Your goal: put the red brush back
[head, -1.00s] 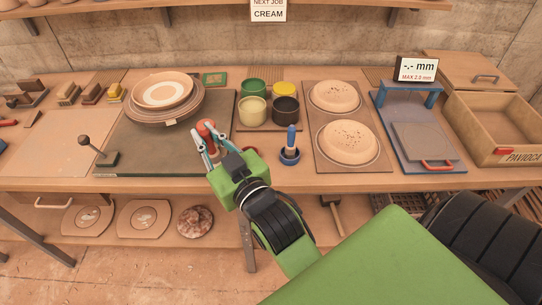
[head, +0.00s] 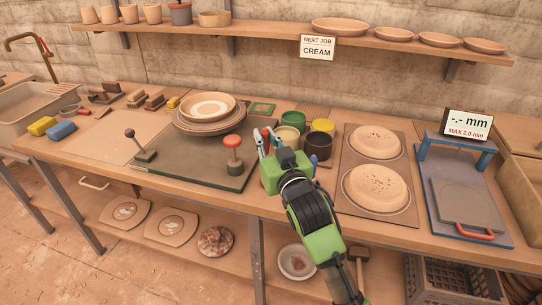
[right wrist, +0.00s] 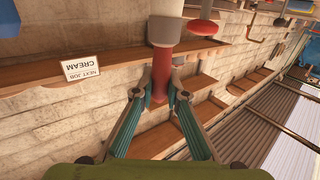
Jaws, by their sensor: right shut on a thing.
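My right gripper (head: 267,140) is over the bench, just right of the round red knob on the dark green plate. It is shut on the red brush (head: 266,133), which is largely hidden by the fingers in the head view. In the right wrist view the red handle (right wrist: 162,65) is pinched between the fingertips, with a pale section beyond it at the top edge. The bristles are not clearly visible. A blue-handled brush (head: 313,160) stands just right of my gripper, partly hidden by it. My left gripper is not in view.
A green pot (head: 293,119), cream pot (head: 287,135), yellow pot (head: 323,126) and dark pot (head: 319,144) stand close behind my gripper. The red knob (head: 233,143) is close on its left. Plates (head: 207,110) are stacked farther left; two speckled discs (head: 376,188) lie right.

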